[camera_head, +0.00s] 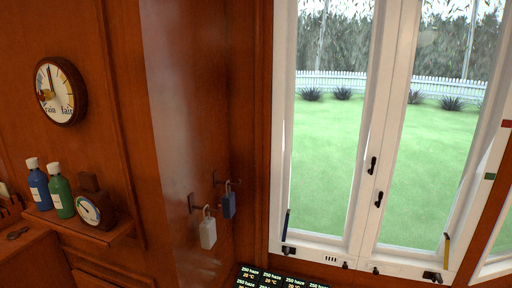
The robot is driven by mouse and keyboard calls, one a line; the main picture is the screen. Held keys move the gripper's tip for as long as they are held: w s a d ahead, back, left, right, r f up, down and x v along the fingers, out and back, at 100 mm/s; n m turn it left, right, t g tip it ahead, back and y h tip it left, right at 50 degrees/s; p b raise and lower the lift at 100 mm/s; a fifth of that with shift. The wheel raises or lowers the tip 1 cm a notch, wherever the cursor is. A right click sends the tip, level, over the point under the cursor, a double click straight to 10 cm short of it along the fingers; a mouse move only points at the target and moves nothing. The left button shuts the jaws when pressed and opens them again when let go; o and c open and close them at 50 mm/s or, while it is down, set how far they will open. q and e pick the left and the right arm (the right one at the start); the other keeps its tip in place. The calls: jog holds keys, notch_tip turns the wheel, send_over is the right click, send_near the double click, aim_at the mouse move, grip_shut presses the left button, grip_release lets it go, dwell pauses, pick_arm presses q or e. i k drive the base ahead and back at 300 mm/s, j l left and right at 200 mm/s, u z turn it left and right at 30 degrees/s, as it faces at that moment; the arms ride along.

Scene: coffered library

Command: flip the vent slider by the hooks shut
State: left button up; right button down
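Two dark hooks are on the wood panel left of the window. A white padlock-shaped tag (208,232) hangs from the left hook (193,204), and a blue one (229,205) hangs from the right hook (220,182). A small slotted vent piece (331,260) with a dark knob beside it sits on the white bottom rail of the window, right of the hooks. It is too small to tell whether its slider is open or shut. Neither of my grippers is in view.
The white window (370,130) has two dark handles and blue and yellow levers low down. A dark display panel (275,278) lies below it. A shelf (85,232) with blue and green bottles and a small dial gauge stands left, under a round barometer (61,90).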

aim_at(345, 263)
jog(key=l+z, duration=0.25)
jog(key=l, duration=0.15)
jog(key=i+l+z, duration=0.1)
jog(key=l+z, duration=0.15)
jog(key=l, duration=0.15)
jog(key=i+l+z, duration=0.15)
jog(key=l+z, duration=0.15)
jog(key=i+l+z, duration=0.25)
jog(key=l, duration=0.15)
jog(key=k+l, duration=0.05)
jog(key=k, duration=0.05)
